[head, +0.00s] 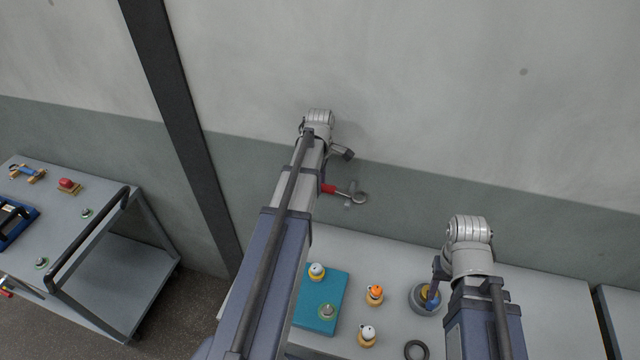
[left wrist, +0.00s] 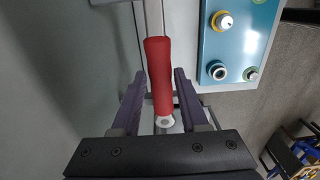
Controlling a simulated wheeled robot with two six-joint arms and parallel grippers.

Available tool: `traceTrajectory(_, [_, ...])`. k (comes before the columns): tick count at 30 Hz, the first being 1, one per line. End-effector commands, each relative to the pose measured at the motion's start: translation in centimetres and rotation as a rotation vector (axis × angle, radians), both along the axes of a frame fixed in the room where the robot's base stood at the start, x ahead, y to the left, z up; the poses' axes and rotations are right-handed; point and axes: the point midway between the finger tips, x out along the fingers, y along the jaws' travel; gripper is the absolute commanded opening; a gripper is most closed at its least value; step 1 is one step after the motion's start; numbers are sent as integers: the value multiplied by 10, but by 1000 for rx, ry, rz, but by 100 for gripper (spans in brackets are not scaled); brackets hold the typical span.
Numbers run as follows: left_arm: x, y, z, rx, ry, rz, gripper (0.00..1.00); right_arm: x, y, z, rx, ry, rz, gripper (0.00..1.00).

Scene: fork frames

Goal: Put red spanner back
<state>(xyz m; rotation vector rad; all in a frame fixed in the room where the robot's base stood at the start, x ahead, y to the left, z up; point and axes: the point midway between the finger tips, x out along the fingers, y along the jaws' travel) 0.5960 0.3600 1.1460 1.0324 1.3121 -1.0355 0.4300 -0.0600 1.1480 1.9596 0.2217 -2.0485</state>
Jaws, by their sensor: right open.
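The red spanner (head: 329,188) is in the air in front of the wall, above the worktable. Its red handle points left and its grey ring end points right in the head view. In the head view my left arm hides most of that gripper. My right gripper (head: 434,285) is open, low beside a round grey dish (head: 421,304) on the table.
The worktable (head: 545,295) holds a teal board (head: 310,315) with knobs, an orange-topped piece (head: 375,294), a white-topped piece (head: 367,335) and a dark ring (head: 417,349). A grey trolley (head: 110,225) with small items stands at the left. The table's right part is clear.

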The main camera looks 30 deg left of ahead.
Motion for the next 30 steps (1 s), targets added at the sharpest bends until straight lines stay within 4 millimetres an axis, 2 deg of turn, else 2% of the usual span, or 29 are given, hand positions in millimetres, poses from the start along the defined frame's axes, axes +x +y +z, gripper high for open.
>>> traceTrajectory(1, [0, 0, 0, 0, 0, 0, 51, 0, 0, 0, 0, 0, 0, 50])
traceTrajectory(5, [0, 0, 0, 0, -1, 0, 65, 0, 0, 0, 0, 0, 0, 50])
traceTrajectory(18, [1, 0, -7, 0, -2, 0, 66, 0, 0, -6, 0, 0, 0, 50])
traceTrajectory(30, [1, 4, 46, 1, -1, 1, 66, 0, 0, 46, -1, 2, 2, 50])
